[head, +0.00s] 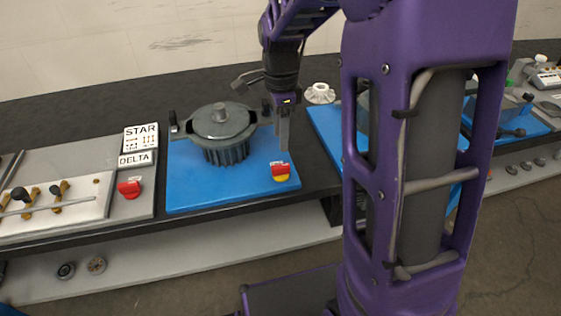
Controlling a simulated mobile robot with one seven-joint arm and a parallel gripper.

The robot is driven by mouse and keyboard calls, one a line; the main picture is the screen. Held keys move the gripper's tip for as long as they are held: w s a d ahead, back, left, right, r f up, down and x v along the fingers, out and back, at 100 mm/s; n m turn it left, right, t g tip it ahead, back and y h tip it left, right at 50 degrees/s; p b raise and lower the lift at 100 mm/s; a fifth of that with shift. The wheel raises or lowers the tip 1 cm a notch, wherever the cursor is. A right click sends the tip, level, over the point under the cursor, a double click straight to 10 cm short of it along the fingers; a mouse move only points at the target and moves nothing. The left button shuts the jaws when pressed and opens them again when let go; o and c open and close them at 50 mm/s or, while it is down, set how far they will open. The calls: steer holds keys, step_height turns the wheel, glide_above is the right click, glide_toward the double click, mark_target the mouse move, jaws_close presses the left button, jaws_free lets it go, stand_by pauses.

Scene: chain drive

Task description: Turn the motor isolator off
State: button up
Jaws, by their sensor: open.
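A small red-and-yellow switch (281,173) with a small white label above it sits at the right front of a blue board (200,192). It looks like the motor isolator, but its label is too small to read and its on or off position cannot be told. My gripper (283,138) points down above and just behind this switch, apart from it, open and empty. A grey-green finned motor housing (222,130) stands on the same board, left of my gripper. Another red switch (129,188) sits on a grey panel at the left, under a small label.
White STAR (141,137) and DELTA (136,159) signs stand at the left, beside a panel with brass terminals (60,189). A white flanged part (320,93) lies behind my gripper. My arm hides much of the second blue board (328,122). Front of the first board is clear.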

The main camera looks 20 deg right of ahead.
mark_target(281, 165)
step_height(281, 165, down, 9)
steer(key=shift+f+b, duration=0.1)
steer(key=shift+b, duration=0.35)
jaws_close()
